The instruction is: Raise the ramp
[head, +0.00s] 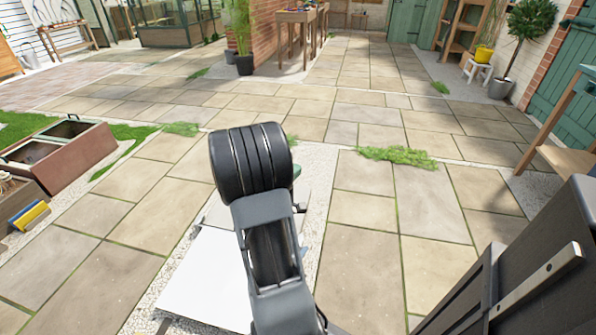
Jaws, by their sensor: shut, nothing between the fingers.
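I cannot single out the ramp with certainty. A flat white panel (203,278) shows low in front of me, left of my arm, with small dark fittings at its edges. My arm covers its right part. A dark panel (505,285) with a pale metal bar stands tilted at the lower right; I cannot tell whether it is part of the ramp. My arm rises through the lower middle of the view, and its black rounded joint hides what is behind it. My gripper's fingers do not show.
A wooden bench (568,160) stands at the right. Potted plants, tables and a brick pillar (279,40) are farther back. The paving (380,225) ahead is mostly clear.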

